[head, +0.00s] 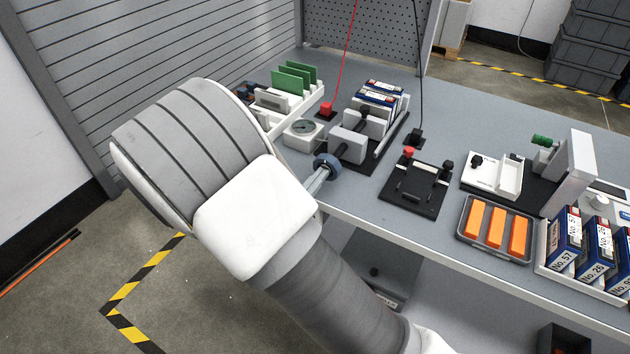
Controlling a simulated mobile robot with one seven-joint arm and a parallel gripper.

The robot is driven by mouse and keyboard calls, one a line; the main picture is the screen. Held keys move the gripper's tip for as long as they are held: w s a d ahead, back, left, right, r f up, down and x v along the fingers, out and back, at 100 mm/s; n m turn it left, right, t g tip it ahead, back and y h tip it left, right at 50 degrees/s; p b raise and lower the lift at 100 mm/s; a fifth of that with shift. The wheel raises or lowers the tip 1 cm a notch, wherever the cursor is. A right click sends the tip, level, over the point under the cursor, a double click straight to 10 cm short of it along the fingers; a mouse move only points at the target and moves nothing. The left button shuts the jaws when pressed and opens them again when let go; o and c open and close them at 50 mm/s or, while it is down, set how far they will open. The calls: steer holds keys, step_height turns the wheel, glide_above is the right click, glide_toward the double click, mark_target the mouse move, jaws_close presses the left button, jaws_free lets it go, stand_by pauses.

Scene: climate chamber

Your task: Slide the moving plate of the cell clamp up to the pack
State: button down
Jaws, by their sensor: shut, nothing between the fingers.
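The cell clamp stands near the front edge of the bench, on a dark base (388,150) with rails. Its pack (380,90) of blue-and-white cells sits at the far end. A grey plate, seemingly the moving plate (372,121), stands on the near side of the pack; I cannot tell whether they touch. Nearer me are a grey block (347,146) and a dark blue-grey round knob (327,167) on the screw. My gripper (318,181) is shut and empty, its fingers close to the knob; contact is unclear. My arm hides part of the bench edge.
A black terminal fixture (416,188), an orange-bar tray (496,230) and boxed cells (567,240) lie to the right. Red and black cables hang above.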

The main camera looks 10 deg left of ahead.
mark_target(328, 166)
steer(key=shift+x, duration=2.25)
steer(key=p+v, duration=0.1)
steer(key=v, duration=0.5)
